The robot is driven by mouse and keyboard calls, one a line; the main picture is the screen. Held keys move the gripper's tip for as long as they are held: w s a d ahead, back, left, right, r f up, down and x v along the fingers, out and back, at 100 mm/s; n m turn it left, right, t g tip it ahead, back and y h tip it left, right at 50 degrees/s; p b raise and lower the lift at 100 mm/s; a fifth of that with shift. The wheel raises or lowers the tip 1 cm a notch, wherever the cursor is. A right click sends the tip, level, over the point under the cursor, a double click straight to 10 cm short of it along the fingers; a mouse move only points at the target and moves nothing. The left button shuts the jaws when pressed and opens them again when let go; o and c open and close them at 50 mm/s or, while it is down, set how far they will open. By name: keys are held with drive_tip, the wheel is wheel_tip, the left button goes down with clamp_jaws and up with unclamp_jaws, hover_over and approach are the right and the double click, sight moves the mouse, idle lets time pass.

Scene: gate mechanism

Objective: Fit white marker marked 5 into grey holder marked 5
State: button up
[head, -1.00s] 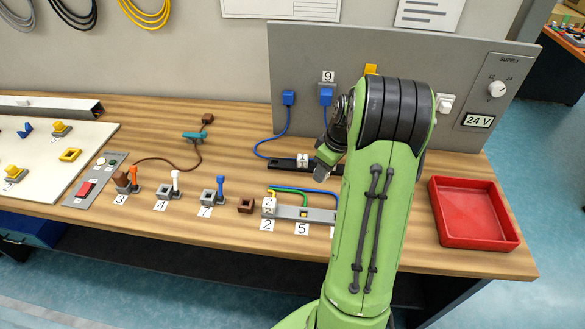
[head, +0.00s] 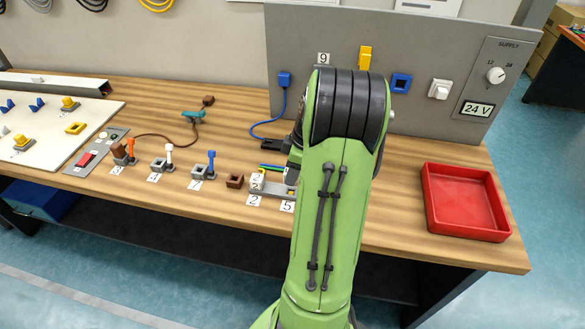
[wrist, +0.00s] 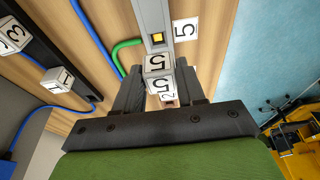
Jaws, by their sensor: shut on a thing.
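The white marker marked 5 (wrist: 158,63) is a small white cube with 5 on two faces. In the wrist view it is between the fingers of my gripper (wrist: 160,85), which is shut on it. The grey holder (wrist: 150,14) runs beneath as a long rail, with a yellow square (wrist: 157,40) beside the card marked 5 (wrist: 185,30). The marker appears just short of that square, toward the 2 end; its height above the rail is unclear. In the head view, my arm hides the marker and part of the grey holder (head: 267,189); the card marked 5 (head: 288,207) shows in front.
A white marker with 2 (head: 257,180) stands at the grey holder's left end. A black rail (wrist: 42,55) with white cubes and a blue cable (wrist: 40,108) lies behind. A brown block (head: 235,181) is left of the holder. A red tray (head: 466,200) stands right.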

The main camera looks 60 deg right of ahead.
drive_tip(key=shift+s+b+x, duration=0.2)
drive_tip(key=shift+b+x, duration=0.35)
drive_tip(key=shift+x, duration=0.3)
drive_tip(key=shift+s+b+x, duration=0.15)
drive_tip(key=shift+b+x, duration=0.35)
drive_tip(key=shift+x, duration=0.3)
drive_tip(key=shift+d, duration=0.15)
drive_tip(key=shift+r, duration=0.1)
drive_tip(key=shift+s+b+x, duration=0.2)
drive_tip(key=shift+b+x, duration=0.5)
drive_tip(key=shift+x, duration=0.25)
idle(0.4)
drive_tip(key=o, duration=1.2)
drive_tip(key=p+v, duration=0.5)
drive_tip(key=v, duration=1)
drive_tip(key=shift+s+d+r+p, duration=0.15)
drive_tip(key=shift+d+r+p, duration=0.1)
drive_tip(key=shift+r+p, duration=0.05)
